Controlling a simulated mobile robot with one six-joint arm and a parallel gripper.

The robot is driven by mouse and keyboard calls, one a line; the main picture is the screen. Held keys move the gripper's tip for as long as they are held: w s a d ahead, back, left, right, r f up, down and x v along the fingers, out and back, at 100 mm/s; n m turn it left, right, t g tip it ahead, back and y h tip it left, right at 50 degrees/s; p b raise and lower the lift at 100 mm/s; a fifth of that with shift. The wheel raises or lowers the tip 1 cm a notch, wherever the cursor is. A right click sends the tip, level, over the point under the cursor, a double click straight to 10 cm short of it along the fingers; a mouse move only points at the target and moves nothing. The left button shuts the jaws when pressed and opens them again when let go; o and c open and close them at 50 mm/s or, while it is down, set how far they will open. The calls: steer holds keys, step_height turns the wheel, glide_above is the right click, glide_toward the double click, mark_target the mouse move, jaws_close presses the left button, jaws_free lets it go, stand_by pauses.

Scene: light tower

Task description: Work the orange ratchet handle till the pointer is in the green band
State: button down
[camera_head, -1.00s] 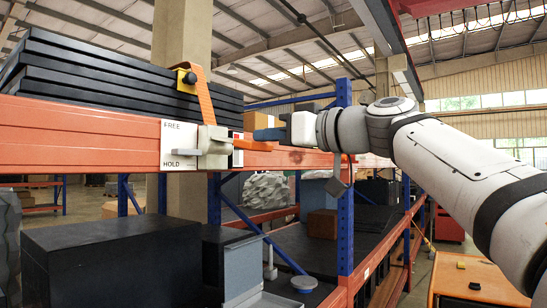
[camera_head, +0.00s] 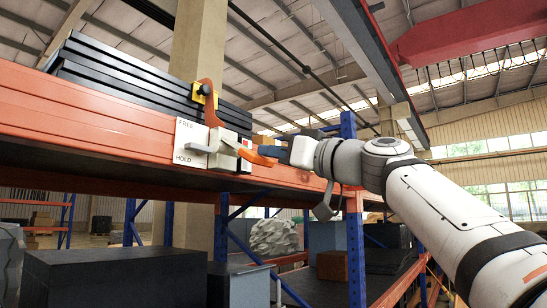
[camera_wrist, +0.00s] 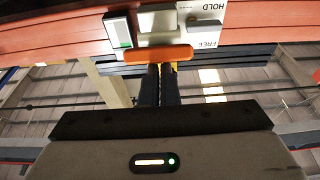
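The orange ratchet handle (camera_head: 250,157) sticks out rightward from a pale ratchet housing (camera_head: 225,152) on the orange beam. In the wrist view the handle (camera_wrist: 158,55) lies crosswise just beyond my fingertips. A grey lever (camera_head: 200,148) sits near HOLD on the FREE/HOLD plate (camera_head: 190,130).
An orange strap (camera_head: 209,100) runs up from the housing over a stack of black panels (camera_head: 130,75). The orange beam (camera_head: 80,115) runs along the rack to a blue upright (camera_head: 356,245). A black box (camera_head: 110,280) stands below.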

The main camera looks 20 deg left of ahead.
steer(key=shift+w+f, duration=0.15)
steer(key=shift+f, duration=0.2)
steer(key=shift+r, duration=0.1)
steer(key=r+b+v, duration=0.1)
steer(key=r+v, duration=0.1)
steer(key=v, duration=0.9)
steer(key=shift+s+d+r+b, duration=0.4)
steer(key=shift+d+r, duration=0.1)
steer(key=shift+r, duration=0.15)
stand_by(1.0)
